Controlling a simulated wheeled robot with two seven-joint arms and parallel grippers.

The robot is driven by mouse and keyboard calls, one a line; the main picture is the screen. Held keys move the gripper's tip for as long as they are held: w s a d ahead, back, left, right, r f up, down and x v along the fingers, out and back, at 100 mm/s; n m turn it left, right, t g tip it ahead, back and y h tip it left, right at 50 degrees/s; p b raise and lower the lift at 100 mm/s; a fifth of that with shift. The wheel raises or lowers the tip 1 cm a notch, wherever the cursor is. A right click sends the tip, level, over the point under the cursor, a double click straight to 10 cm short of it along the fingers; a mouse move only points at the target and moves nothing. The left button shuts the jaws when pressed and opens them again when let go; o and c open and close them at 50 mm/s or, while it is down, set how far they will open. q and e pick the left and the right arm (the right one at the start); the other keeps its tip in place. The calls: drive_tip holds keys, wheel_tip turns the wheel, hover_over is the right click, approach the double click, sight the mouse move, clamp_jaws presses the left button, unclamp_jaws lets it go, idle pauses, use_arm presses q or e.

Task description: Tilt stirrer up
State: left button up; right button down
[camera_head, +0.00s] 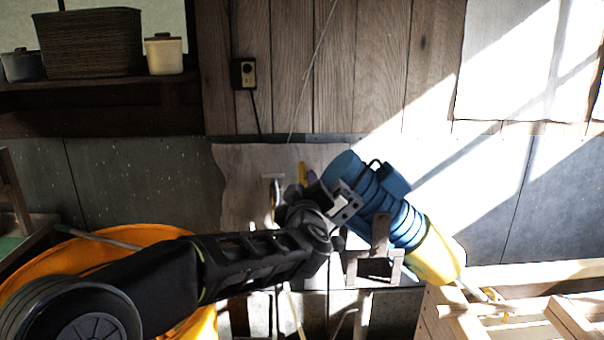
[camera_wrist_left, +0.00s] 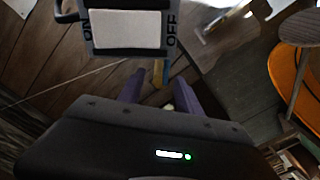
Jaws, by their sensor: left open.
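The stirrer (camera_head: 400,220) is in the head view right of centre, a blue motor body with a pale yellow lower end. It lies tilted, its yellow end pointing down to the right, at a metal stand (camera_head: 380,242). My left gripper (camera_head: 308,190) is close to the left side of the blue body; I cannot tell whether it touches. In the left wrist view its purple fingers (camera_wrist_left: 157,82) are apart, with a small yellowish piece (camera_wrist_left: 158,72) showing near their tips. A panel marked ON and OFF with a white plate (camera_wrist_left: 125,30) is just beyond. My right gripper is not seen.
An orange round container (camera_head: 130,235) stands at the lower left under my arm. A wooden frame (camera_head: 530,290) is at the lower right. A shelf (camera_head: 100,95) with a basket (camera_head: 90,42) is at the upper left. A socket (camera_head: 243,73) is on the wood wall.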

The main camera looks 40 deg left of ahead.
sight(302, 170)
use_arm(q)
drive_tip(key=p+x, duration=0.1)
drive_tip(key=x, duration=0.6)
drive_tip(key=shift+w+a+p, duration=0.1)
drive_tip(key=shift+p, duration=0.2)
clamp_jaws()
idle(1.1)
